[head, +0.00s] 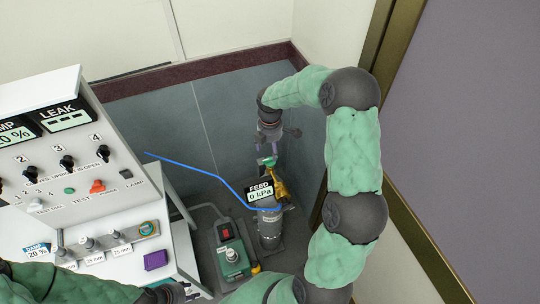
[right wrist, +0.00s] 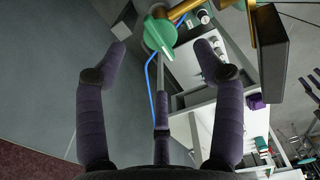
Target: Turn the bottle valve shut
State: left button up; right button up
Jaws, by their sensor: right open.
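The gas bottle (head: 269,232) is a grey cylinder standing upright on the floor, with brass fittings (head: 279,188) on top. Its green valve handle (head: 267,161) also shows at the top of the right wrist view (right wrist: 154,36). My right gripper (head: 269,146) is open just above the handle. In the right wrist view its purple fingers (right wrist: 162,62) are spread, with the handle just beyond the tips and nothing between them. My left gripper (head: 176,292) is low at the bottom edge beside the panel; its finger opening is unclear.
A black FEED gauge (head: 259,192) reading 0 kPa hangs at the bottle's neck. A blue hose (head: 195,169) runs left from it. A green pump-like box (head: 232,258) stands left of the bottle. The white control panel (head: 60,200) fills the left; a wall is behind.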

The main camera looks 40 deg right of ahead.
aim_at(270, 158)
notch_tip(270, 158, up, 5)
jog(key=shift+f, duration=0.2)
dwell(0.6)
